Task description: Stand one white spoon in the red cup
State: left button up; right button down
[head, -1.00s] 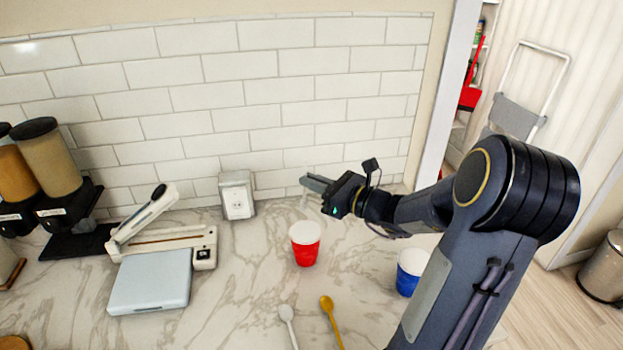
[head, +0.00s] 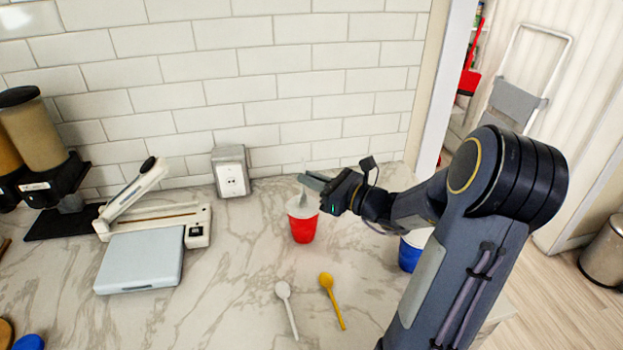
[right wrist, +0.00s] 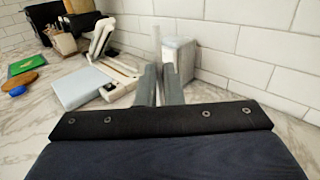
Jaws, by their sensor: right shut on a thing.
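The red cup (head: 303,228), with a pale upper band, stands upright on the marble counter. My right gripper (head: 308,183) is shut on a white spoon (head: 303,198), held roughly upright just above the cup. The spoon's lower part overlaps the cup's mouth in the head view; how deep it reaches inside I cannot tell. In the right wrist view the spoon's thin pale upper part (right wrist: 157,42) rises above the shut fingers (right wrist: 160,85), and the cup is hidden. Another white spoon (head: 284,293) lies on the counter in front of the cup. My left gripper is not in view.
A yellow spoon (head: 327,282) lies beside the loose white spoon. A blue cup (head: 409,254) is partly hidden behind my right arm. A white and blue-grey device (head: 140,262) stands left. Counter between it and the cup is clear.

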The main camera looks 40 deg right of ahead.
aim_at(305, 194)
jog(key=shift+f+b, duration=1.8)
jog(key=shift+f, duration=0.7)
jog(key=c, duration=1.5)
grip_release()
jog(key=v, duration=0.8)
jog(key=shift+w+a, duration=0.1)
